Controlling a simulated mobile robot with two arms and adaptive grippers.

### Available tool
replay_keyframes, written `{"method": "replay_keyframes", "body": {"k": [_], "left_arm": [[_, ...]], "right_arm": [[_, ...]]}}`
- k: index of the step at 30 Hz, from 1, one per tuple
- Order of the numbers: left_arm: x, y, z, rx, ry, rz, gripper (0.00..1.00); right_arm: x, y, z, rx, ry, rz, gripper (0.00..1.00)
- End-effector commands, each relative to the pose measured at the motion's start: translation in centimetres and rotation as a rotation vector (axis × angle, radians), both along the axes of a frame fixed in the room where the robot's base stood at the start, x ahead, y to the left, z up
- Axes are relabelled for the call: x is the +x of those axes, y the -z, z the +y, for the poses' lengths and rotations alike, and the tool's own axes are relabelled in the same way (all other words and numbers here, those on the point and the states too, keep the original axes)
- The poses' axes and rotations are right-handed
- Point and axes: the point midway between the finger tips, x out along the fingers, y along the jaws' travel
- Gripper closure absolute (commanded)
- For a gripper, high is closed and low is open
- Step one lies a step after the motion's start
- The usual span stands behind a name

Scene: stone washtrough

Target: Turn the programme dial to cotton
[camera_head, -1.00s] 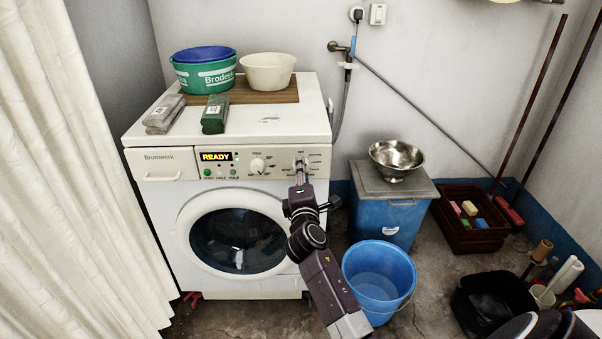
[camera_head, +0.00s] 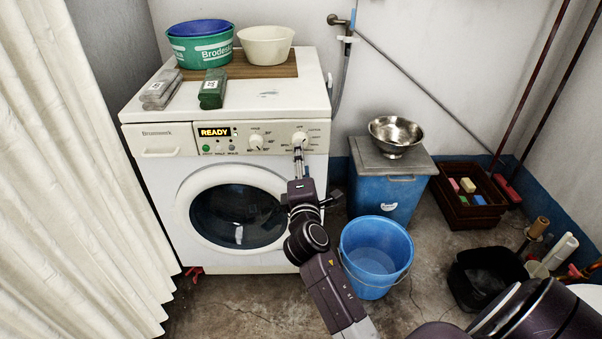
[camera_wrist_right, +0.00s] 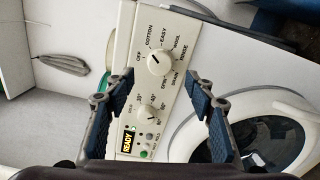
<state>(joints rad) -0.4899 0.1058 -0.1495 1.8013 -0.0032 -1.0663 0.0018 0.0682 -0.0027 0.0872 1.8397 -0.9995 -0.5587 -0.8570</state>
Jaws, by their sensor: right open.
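The programme dial (camera_head: 300,138) is a cream knob at the right end of the washing machine's (camera_head: 160,190) control panel. In the right wrist view the dial (camera_wrist_right: 160,62) shows in full, ringed by labels such as off, cotton, easy, wool, rinse, drain and spin. Its dark mark points up-left, seemingly towards off. My right gripper (camera_wrist_right: 160,98) is open and empty, its fingers on either side of the dial's line. In the head view my right gripper (camera_head: 299,158) is just below and in front of the dial; contact cannot be told. My left gripper is not in view.
A smaller temperature dial (camera_wrist_right: 147,112) sits beside it on the panel, near the lit READY display (camera_head: 214,132). Tubs and packets stand on the machine's top. A blue bucket (camera_head: 375,255) and a blue bin (camera_head: 385,195) with a steel bowl (camera_head: 396,134) stand to the right.

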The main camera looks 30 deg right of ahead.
Motion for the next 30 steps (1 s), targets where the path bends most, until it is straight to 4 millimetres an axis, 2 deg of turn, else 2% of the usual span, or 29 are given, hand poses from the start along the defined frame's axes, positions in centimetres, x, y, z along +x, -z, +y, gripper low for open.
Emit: {"method": "replay_keyframes", "body": {"k": [3, 9, 28, 30], "left_arm": [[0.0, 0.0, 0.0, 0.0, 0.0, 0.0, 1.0], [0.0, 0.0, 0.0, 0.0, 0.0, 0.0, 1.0], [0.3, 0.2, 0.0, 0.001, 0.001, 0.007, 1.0], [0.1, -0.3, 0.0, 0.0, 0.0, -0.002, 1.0]], "right_arm": [[-2.1, 0.1, 1.3, 0.003, 0.0, 0.003, 0.5], [-4.0, 0.1, 2.5, 0.002, -0.001, 0.001, 0.5], [-4.3, 0.0, 2.7, 0.002, 0.0, 0.001, 0.5], [-4.6, 0.4, 2.7, 0.026, 0.003, 0.002, 0.5]]}}
